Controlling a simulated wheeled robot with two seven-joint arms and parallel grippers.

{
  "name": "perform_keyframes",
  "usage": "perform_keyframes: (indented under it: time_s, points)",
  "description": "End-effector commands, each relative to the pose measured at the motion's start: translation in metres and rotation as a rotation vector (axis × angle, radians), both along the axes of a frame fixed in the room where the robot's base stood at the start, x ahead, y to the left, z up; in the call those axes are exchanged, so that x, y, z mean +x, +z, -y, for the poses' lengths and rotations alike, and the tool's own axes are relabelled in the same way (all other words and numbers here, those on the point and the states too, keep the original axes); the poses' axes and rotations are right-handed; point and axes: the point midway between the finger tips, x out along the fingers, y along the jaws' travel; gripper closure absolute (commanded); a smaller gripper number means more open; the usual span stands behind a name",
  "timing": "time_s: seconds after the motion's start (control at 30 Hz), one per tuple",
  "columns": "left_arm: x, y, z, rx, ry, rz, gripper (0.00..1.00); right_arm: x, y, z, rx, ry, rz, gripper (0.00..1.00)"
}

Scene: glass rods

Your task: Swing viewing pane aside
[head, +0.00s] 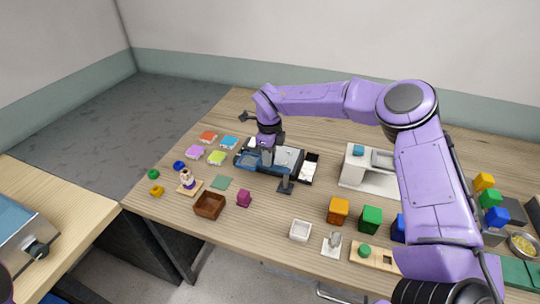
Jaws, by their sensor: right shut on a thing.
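My right arm reaches in from the right and over the table. Its gripper (267,158) points down at a low dark case (300,178) in the middle of the table, and is shut at the edge of a bluish pane, which I take to be the viewing pane (249,161). The fingertips and the exact grip are too small to see clearly. The pane lies at the case's left part, and pale panels (289,159) show to the right of the gripper. My left gripper is not in view.
Colored blocks (195,152) lie left of the case. A brown box (209,206), a magenta block (244,198) and a dark stand (285,185) are in front. A white unit (368,171) stands right, with orange (338,210) and green (370,219) cubes nearer the front edge.

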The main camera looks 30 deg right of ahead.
Motion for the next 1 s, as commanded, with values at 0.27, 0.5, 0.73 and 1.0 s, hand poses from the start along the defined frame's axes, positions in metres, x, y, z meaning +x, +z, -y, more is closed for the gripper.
perform_keyframes:
  time_s: [0.27,0.5,0.73,1.0]
  points:
    - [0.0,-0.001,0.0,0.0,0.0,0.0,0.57,-0.002,-0.003,0.0,0.002,-0.001,-0.005,0.51]
    - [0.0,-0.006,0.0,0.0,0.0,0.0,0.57,0.0,0.009,0.0,0.001,-0.002,-0.001,0.51]
    - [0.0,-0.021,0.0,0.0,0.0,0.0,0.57,0.002,0.063,-0.002,0.001,-0.001,-0.001,0.51]
    - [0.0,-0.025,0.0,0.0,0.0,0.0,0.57,0.001,0.1,-0.002,0.001,-0.001,-0.007,0.51]
